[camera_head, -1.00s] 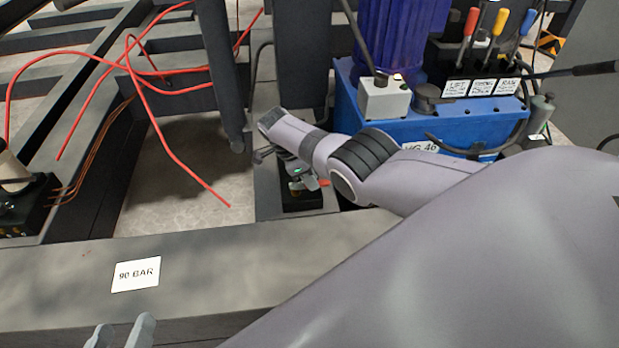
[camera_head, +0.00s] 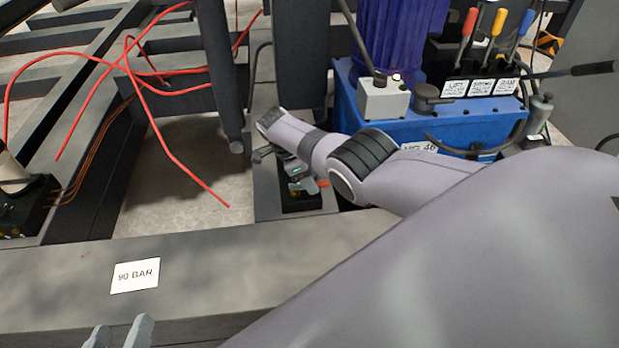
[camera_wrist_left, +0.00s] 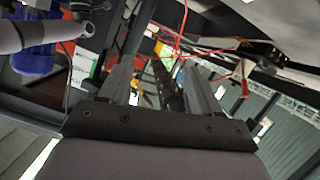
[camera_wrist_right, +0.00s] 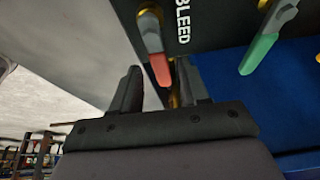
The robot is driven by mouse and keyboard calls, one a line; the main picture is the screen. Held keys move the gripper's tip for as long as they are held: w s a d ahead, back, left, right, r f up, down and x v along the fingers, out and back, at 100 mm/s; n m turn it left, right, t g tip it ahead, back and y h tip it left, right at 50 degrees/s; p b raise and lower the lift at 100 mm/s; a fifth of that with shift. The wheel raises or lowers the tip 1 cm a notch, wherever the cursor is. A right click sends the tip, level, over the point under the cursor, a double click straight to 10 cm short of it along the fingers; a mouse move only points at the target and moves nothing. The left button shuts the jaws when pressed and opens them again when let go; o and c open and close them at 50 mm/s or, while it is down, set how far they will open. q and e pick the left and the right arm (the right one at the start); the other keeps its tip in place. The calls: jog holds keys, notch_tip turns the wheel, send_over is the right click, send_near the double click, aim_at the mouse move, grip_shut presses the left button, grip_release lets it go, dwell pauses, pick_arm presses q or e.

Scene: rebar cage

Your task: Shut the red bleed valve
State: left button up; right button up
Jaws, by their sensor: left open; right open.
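The red bleed valve (camera_wrist_right: 153,42) shows in the right wrist view beside the BLEED lettering. Its grey lever ends in a red tip and hangs down from a brass stem. My right gripper (camera_wrist_right: 158,75) is open, with the red tip in the space between its fingers; I cannot tell whether they touch it. In the head view the right gripper (camera_head: 301,187) is over a black block (camera_head: 300,202), and a bit of red shows beside it; my forearm hides much there. My left gripper (camera_head: 119,333) is at the bottom left edge, open and empty in its wrist view (camera_wrist_left: 160,75).
A green-handled lever (camera_wrist_right: 262,48) sits right of the bleed valve. A blue power unit (camera_head: 470,130) with several coloured levers stands behind my right arm. Red hoses (camera_head: 150,110) cross the frame at left. A grey beam (camera_head: 200,262) with a 90 BAR label lies in front.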

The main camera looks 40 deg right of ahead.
aim_at(299, 187)
jog(key=p+v, duration=0.3)
jog(key=v, duration=0.4)
jog(key=shift+f, duration=0.1)
